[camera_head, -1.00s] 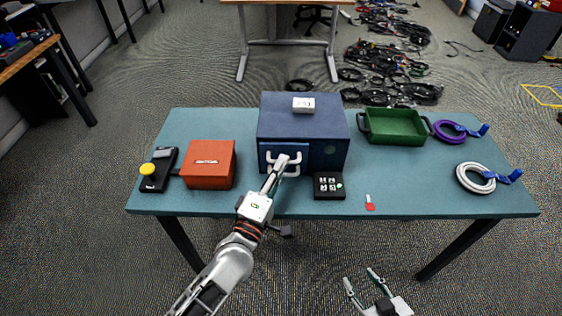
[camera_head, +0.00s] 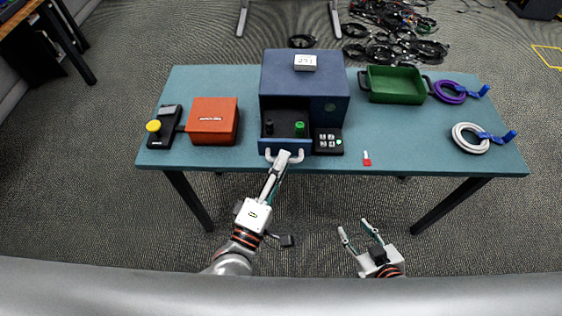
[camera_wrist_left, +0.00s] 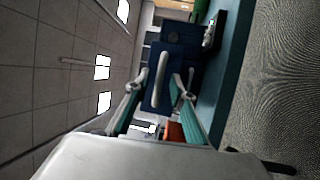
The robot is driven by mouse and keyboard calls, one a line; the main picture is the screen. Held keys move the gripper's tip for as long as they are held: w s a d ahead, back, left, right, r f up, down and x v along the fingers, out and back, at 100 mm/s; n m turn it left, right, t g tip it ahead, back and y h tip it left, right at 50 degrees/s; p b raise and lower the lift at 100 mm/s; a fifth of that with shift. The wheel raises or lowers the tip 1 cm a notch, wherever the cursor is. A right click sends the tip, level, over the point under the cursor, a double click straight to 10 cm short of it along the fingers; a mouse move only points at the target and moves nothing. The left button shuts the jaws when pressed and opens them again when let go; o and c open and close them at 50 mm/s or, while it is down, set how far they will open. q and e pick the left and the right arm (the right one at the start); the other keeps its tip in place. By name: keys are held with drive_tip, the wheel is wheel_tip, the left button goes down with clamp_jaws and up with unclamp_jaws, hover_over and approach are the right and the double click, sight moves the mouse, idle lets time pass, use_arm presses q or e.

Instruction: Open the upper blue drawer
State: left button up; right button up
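The blue cabinet (camera_head: 305,75) stands at the back middle of the teal table. Its upper drawer (camera_head: 285,147) is pulled out toward me, and a black item (camera_head: 269,126) and a green-topped item (camera_head: 299,129) show inside. The drawer has a white handle (camera_head: 298,157), which also shows in the left wrist view (camera_wrist_left: 160,78). My left gripper (camera_head: 283,158) is at this handle. In the left wrist view its fingers (camera_wrist_left: 157,84) are apart, one on each side of the handle; contact cannot be told. My right gripper (camera_head: 355,228) is open and empty, in front of the table.
An orange box (camera_head: 213,121) and a black device with a yellow button (camera_head: 153,126) are at left. A black keypad box (camera_head: 328,141) sits right of the drawer. A green tray (camera_head: 396,85), purple coil (camera_head: 450,91) and white coil (camera_head: 468,138) are at right. A red-and-white item (camera_head: 366,159) lies near the front edge.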

use_arm(q)
drive_tip(key=v, duration=1.2)
drive_tip(key=shift+d, duration=0.1)
idle(0.5)
drive_tip(key=w+a+f+m+g+y, duration=0.1)
drive_tip(key=a+f+m+g+y, duration=0.4)
drive_tip(key=a+f+m, duration=0.9)
wheel_tip(320, 180, down, 4)
drive_tip(key=m+g, duration=0.2)
drive_tip(key=m, duration=0.1)
drive_tip(key=shift+a+r+g, duration=0.25)
drive_tip(key=shift+a+g, duration=0.05)
drive_tip(key=shift+a, duration=0.05)
